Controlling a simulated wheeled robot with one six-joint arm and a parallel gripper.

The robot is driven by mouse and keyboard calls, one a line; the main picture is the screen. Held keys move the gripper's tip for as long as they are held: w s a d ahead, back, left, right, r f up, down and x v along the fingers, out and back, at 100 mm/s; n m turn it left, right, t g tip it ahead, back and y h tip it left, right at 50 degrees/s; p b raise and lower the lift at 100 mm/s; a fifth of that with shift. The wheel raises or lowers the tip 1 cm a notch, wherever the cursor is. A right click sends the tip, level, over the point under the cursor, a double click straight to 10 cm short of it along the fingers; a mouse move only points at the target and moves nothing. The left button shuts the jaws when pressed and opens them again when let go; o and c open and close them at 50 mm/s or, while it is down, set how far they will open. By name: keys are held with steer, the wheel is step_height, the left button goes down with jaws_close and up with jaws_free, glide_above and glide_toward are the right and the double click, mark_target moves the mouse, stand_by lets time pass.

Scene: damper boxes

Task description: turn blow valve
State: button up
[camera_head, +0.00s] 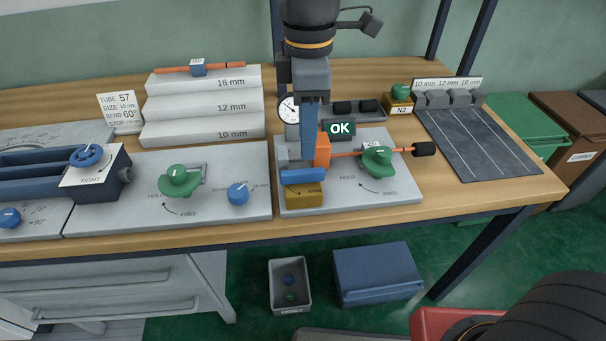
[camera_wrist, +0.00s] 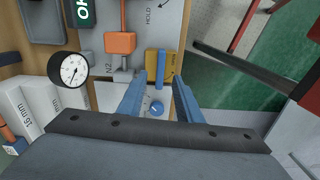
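The blow valve is a brass-yellow block (camera_head: 304,196) with a blue bar lever (camera_head: 303,175) across its top, at the front left of the right-hand panel. In the wrist view the lever (camera_wrist: 161,68) lies along the yellow block (camera_wrist: 171,66). My gripper (camera_head: 308,142) points down over the left part of this panel, and only one blue finger shows clearly in the head view. In the wrist view my gripper (camera_wrist: 159,80) is open and empty. The lever lies beyond its fingertips, roughly between their lines. I cannot tell the height gap.
An orange block (camera_head: 322,150) stands close by, with a copper tube running right past a green handle (camera_head: 378,161) to a black end (camera_head: 424,149). A gauge (camera_head: 288,108) and an OK sign (camera_head: 339,128) stand behind. A blue knob (camera_head: 238,193) is on the neighbouring panel.

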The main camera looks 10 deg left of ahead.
mark_target(302, 171)
steer(key=shift+s+a+f+n, duration=0.1)
steer(key=shift+s+a+n, duration=0.05)
steer(key=shift+a+n, duration=0.2)
steer(key=shift+a+f, duration=0.15)
steer(key=shift+f, duration=0.15)
step_height(302, 171, down, 7)
steer(key=shift+r, duration=0.1)
jaws_close()
